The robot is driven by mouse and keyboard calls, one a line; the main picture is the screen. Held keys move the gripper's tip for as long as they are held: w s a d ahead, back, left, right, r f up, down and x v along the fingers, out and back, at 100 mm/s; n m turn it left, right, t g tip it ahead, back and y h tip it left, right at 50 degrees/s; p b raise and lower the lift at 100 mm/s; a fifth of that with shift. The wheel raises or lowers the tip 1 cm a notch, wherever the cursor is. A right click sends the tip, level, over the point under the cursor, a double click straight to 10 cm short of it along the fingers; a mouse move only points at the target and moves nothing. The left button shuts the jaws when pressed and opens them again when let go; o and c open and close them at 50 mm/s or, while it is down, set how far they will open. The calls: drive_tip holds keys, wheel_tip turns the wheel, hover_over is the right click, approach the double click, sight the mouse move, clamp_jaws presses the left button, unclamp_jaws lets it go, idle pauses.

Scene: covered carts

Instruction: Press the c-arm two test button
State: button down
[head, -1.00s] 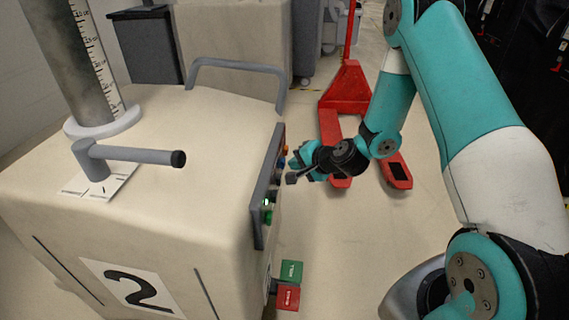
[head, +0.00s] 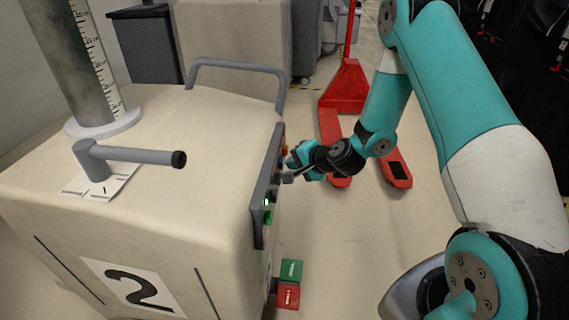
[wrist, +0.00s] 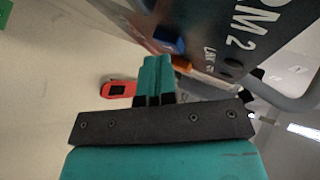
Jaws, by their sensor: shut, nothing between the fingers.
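The covered cart marked 2 (head: 190,225) fills the left of the head view. Its grey control panel (head: 262,200) is on the cart's right side, seen nearly edge-on, with a lit green button (head: 267,202) low down and blue and orange parts higher up. In the wrist view the panel (wrist: 205,30) shows lettering ending in "RM 2", a blue button (wrist: 168,40) and an orange part (wrist: 183,63). My gripper (head: 287,178) is shut and empty, its tip close beside the panel. In the wrist view my gripper (wrist: 155,75) points toward the blue button. I cannot tell whether it touches.
Green (head: 291,271) and red (head: 287,296) blocks with labels sit low beside the cart. A red pallet jack (head: 347,88) stands behind my arm. A grey handle (head: 236,66) and a lever (head: 135,154) stick up from the cart.

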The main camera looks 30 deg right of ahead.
drive_tip(key=shift+s+d+b, duration=0.4)
drive_tip(key=shift+s+d, duration=0.15)
drive_tip(key=shift+d, duration=0.2)
drive_tip(key=shift+s+d+b, duration=0.5)
drive_tip(key=shift+s+d, duration=0.2)
drive_tip(key=shift+d, duration=0.35)
drive_tip(key=shift+s+d+b, duration=0.5)
drive_tip(key=shift+s+d, duration=0.2)
drive_tip(key=shift+d, duration=0.3)
